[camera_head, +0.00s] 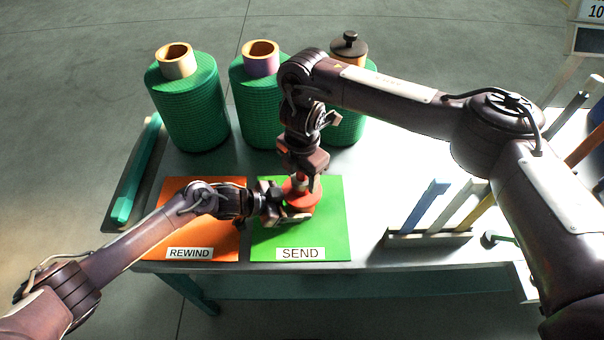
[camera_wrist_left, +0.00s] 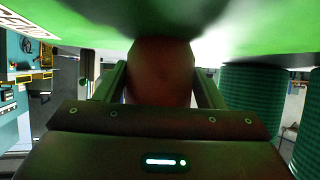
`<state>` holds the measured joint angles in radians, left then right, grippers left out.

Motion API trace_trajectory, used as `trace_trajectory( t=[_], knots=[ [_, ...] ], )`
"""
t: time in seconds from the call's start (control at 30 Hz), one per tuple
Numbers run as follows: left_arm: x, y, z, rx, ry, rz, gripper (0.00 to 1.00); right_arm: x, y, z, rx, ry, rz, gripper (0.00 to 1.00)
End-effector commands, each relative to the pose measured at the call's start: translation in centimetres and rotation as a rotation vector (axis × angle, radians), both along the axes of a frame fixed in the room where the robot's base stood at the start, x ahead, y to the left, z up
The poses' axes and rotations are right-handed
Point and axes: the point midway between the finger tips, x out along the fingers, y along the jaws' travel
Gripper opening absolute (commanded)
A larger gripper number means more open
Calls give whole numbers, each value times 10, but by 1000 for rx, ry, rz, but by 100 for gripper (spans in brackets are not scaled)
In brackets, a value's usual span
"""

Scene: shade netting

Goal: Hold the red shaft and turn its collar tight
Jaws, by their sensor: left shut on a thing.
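The red shaft (camera_head: 301,196) stands on the green SEND mat (camera_head: 332,232), with a wide red base or flange partly hidden by my grippers. My left gripper (camera_head: 290,205) reaches in from the left, low over the mat, and is shut on the red shaft. In the left wrist view the shaft (camera_wrist_left: 160,72) shows as a dark red body between the two fingers. My right gripper (camera_head: 302,180) points down from above at the shaft's top, where a pale and dark part shows between its fingers. I cannot make out the collar clearly, nor whether the right fingers touch it.
An orange REWIND mat (camera_head: 172,222) lies to the left. Green net rolls (camera_head: 188,105) stand along the back; one has a dark knobbed cap (camera_head: 349,46). A rack (camera_head: 428,239) with coloured bars stands at right. The table (camera_head: 368,202) is bare between the SEND mat and rack.

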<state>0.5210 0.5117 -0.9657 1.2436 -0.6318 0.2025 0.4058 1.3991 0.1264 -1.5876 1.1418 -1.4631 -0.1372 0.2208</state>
Motion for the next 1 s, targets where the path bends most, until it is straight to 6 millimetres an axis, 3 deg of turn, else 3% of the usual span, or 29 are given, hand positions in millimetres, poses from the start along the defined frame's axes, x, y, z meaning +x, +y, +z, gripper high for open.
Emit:
trace_trajectory(
  t=[0.03, 0.1, 0.4, 0.73, 1.0],
  knots=[
    [0, 4, -4, 11, 5, 6, 26, 0, 0, 0, 1, -1, 1, 60],
    [0, 4, -4, 11, 4, 6, 26, 0, 0, 0, 0, -1, 1, 69],
    [0, 3, -4, 11, 3, 3, 26, 0, 0, 0, 0, -3, 1, 69],
    [0, 3, -4, 11, 2, 3, 26, 1, 0, 24, 1, -5, 3, 69],
    [0, 3, -4, 10, 2, 2, 26, 0, 0, 29, 0, -1, 1, 69]
  ],
)
